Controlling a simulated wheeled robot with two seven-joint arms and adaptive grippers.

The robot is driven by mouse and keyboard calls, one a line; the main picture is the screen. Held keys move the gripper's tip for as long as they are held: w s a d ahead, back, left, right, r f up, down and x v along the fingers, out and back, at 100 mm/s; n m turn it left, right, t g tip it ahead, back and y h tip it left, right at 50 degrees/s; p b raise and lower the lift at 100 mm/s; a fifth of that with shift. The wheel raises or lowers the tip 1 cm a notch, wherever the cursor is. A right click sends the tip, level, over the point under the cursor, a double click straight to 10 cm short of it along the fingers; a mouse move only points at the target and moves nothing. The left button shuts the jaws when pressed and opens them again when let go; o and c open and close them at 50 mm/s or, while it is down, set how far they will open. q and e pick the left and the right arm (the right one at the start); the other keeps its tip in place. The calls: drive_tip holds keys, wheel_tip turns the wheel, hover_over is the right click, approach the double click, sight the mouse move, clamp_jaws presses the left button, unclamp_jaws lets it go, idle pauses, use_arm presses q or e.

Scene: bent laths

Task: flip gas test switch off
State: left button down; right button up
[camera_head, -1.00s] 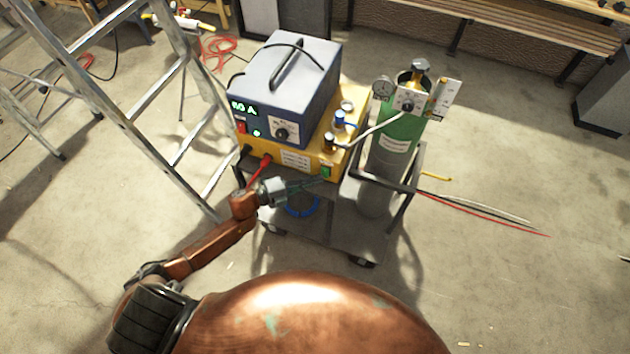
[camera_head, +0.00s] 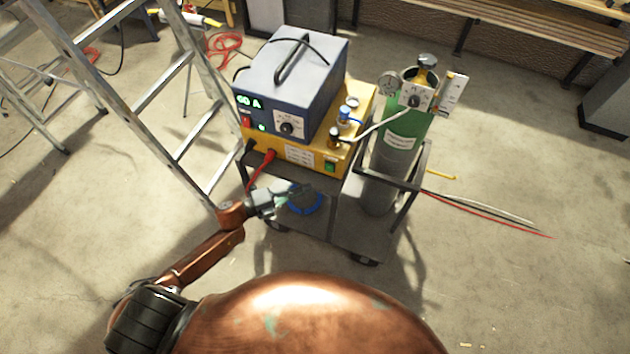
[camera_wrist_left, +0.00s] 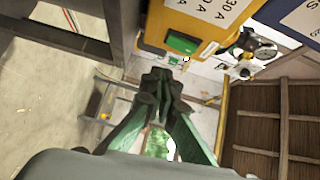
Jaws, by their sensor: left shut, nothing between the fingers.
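A small green switch (camera_head: 330,167) sits at the lower right of the front of a yellow unit (camera_head: 351,142). In the left wrist view the green switch (camera_wrist_left: 181,42) is large, on the yellow front panel (camera_wrist_left: 196,20), above the fingertips. I cannot tell which way it is tipped. My left gripper (camera_head: 309,190) is below and to the left of the switch, in front of the cart, apart from the panel. Its fingers (camera_wrist_left: 157,80) are shut and empty. My right gripper is in neither view.
A blue-grey power source (camera_head: 292,85) with a lit display stands on the yellow unit. A green and grey gas cylinder (camera_head: 398,150) stands right on the cart. A red cable (camera_head: 262,170) hangs near my left gripper. A ladder (camera_head: 165,120) stands at left.

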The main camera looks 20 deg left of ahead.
use_arm(q)
drive_tip(key=shift+f+v, duration=0.15)
drive_tip(key=shift+v, duration=0.85)
drive_tip(key=shift+f+v, duration=0.2)
drive_tip(key=shift+v, duration=0.75)
drive_tip(key=shift+f+v, duration=0.15)
drive_tip(key=shift+v, duration=0.85)
drive_tip(key=shift+f, duration=0.1)
